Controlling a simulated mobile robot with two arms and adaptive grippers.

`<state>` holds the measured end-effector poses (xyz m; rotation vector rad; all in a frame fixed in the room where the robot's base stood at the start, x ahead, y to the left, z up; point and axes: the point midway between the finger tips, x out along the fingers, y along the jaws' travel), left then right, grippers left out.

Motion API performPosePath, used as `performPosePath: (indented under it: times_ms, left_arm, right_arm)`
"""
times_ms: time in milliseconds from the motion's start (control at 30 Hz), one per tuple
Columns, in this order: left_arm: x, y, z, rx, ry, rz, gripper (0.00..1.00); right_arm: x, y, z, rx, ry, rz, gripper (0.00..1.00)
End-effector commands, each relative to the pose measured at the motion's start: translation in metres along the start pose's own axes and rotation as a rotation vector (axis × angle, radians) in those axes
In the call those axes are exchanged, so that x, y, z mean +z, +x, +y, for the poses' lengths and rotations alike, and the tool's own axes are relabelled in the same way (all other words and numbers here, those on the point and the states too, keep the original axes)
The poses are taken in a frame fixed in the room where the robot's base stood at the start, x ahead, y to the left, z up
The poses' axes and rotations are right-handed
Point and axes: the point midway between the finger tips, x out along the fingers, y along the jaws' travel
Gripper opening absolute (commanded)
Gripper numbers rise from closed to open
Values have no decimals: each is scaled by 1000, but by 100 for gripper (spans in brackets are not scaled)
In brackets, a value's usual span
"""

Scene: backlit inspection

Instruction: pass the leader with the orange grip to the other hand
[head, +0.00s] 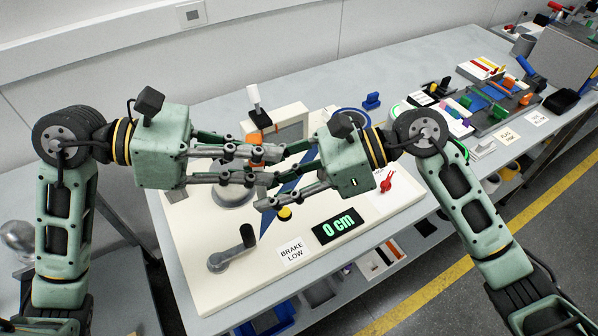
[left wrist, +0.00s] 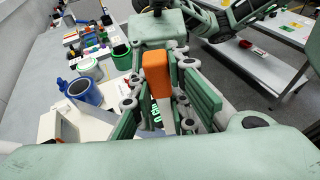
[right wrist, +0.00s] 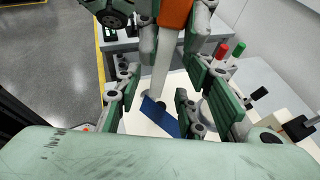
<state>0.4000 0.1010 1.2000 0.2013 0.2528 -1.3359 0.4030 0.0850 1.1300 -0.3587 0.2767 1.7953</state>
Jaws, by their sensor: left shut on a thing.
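The leader has an orange grip (head: 257,139) and a pale flat strip. My left gripper (head: 264,166) is shut on it above the white board. In the left wrist view the orange grip (left wrist: 157,75) stands up between the fingers, with the strip below it. My right gripper (head: 277,182) is open and faces the left one, their fingertips close together and overlapping in the head view. In the right wrist view the pale strip (right wrist: 161,70) hangs between its spread fingers, with the orange grip (right wrist: 174,12) above. I cannot tell whether these fingers touch the strip.
The white board (head: 215,285) beneath carries a crank handle (head: 232,250), a display reading 0 cm (head: 337,228), a "BRAKE LOW" label (head: 291,250) and a red item (head: 388,182). Coloured parts and trays (head: 490,110) fill the table's right. Bare table (head: 390,70) lies behind.

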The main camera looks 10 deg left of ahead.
Motion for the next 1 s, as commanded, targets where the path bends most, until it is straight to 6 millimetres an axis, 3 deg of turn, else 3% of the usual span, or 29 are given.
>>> performPosePath:
  times_ms: [200,533,933,1000]
  left_arm:
    - [0,0,0,0,0,0,0]
    - [0,0,0,0,0,0,0]
    - [0,0,0,0,0,0,0]
    - [0,0,0,-1,0,0,0]
  right_arm:
    - [0,19,0,-1,2,-1,36]
    - [0,21,0,-1,2,-1,35]
    - [0,21,0,-1,2,0,0]
    - [0,21,0,-2,2,0,0]
